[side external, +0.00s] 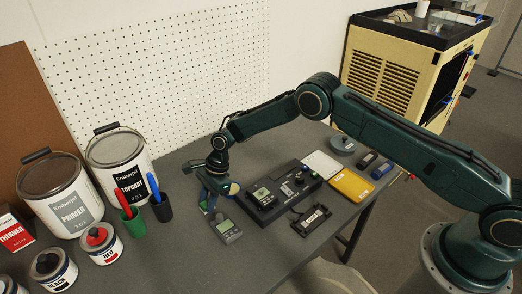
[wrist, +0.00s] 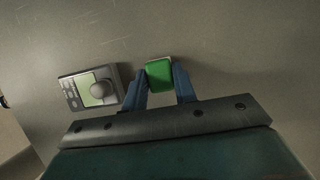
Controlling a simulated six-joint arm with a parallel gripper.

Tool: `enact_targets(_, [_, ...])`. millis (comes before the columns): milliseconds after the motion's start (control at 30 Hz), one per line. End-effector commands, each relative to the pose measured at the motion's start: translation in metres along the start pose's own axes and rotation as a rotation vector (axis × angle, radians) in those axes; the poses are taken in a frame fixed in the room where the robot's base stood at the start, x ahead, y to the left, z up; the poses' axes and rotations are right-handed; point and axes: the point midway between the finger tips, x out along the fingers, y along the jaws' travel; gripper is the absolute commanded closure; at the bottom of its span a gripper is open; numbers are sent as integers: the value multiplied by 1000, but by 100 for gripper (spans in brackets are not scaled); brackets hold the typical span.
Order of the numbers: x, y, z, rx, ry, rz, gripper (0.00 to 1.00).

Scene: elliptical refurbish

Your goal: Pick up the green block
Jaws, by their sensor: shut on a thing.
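The green block (wrist: 159,73) is between the two blue fingers of my gripper (wrist: 162,84) in the wrist view. The fingers are shut on its sides. In the side external view my gripper (side external: 212,206) points down near the table, just left of the black device. Only a small bit of green shows at the fingers there, so I cannot tell whether the block touches the table.
A grey handheld meter (side external: 225,229) lies close beside my gripper; it also shows in the wrist view (wrist: 90,88). A black device (side external: 285,202) lies to the right. Green (side external: 133,222) and black (side external: 161,208) pen cups and paint cans (side external: 121,165) stand left.

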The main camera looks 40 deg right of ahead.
Motion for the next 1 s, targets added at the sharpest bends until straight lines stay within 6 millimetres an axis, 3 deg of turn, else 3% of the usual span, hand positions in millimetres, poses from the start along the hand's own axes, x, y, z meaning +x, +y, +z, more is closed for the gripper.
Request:
enact_targets(367, [-33, -1, 14, -1, -1, -3, 93])
enact_targets(1000, [-153, -1, 63, -1, -2, -3, 93])
